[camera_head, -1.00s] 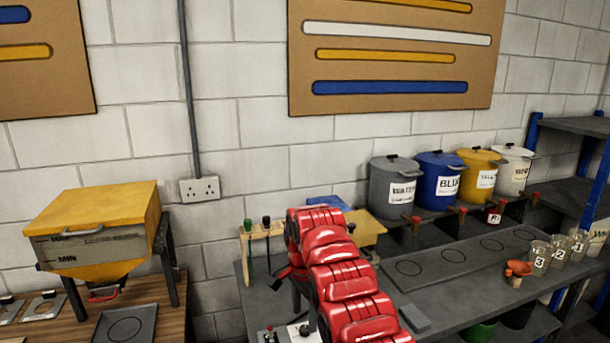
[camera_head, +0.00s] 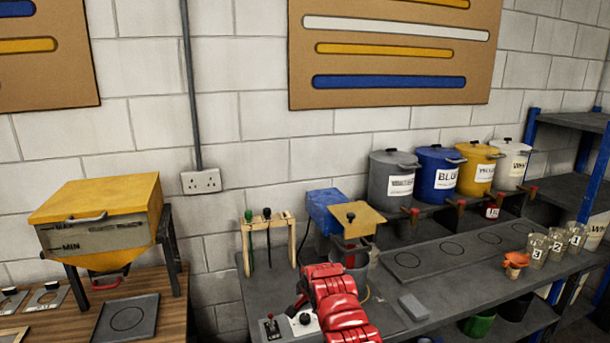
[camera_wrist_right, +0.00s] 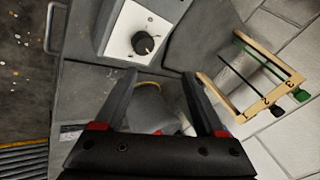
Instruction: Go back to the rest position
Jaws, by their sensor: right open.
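My right arm (camera_head: 335,300) is red and comes in from the bottom of the head view, over the front of the grey bench. In the head view its gripper is mostly hidden. In the right wrist view my right gripper (camera_wrist_right: 160,95) has its two dark fingers apart with nothing held between them. A grey rounded thing shows beyond and between the fingers, apart from them as far as I can tell. A white panel with a black knob (camera_wrist_right: 143,43) is just above the fingers in that view. My left gripper is not in view.
Grey, blue, yellow and white buckets (camera_head: 437,172) line the back of the bench (camera_head: 440,258). A wooden rack (camera_head: 268,242) stands at its left end, beside a blue box (camera_head: 322,208). Numbered cups (camera_head: 557,245) are at right. A yellow hopper (camera_head: 100,215) stands on the left table.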

